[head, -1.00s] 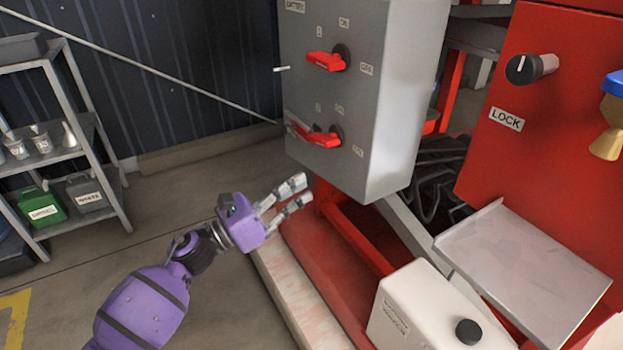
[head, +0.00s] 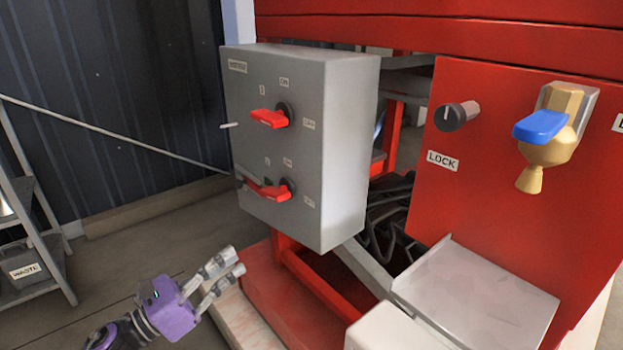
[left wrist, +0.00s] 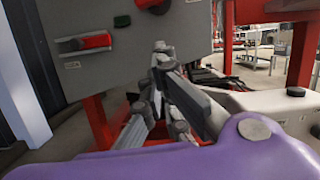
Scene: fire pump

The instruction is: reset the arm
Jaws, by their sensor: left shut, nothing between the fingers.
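My left gripper (head: 226,266) is purple with grey fingers. It is shut and empty, in front of and below the grey battery switch box (head: 345,150) in the head view. The fingers (left wrist: 163,62) also show in the left wrist view, with the box (left wrist: 115,50) behind them. The box carries an upper red switch handle (head: 268,118) and a lower red switch handle (head: 268,190). The gripper is apart from both handles. My right gripper is not in view.
A red panel with a black knob (head: 457,116), a LOCK label and a blue-handled brass valve (head: 545,130) stands right. A grey tray (head: 475,295) and a white tank (head: 390,330) sit below it. A shelf (head: 40,235) is far left. Floor between is clear.

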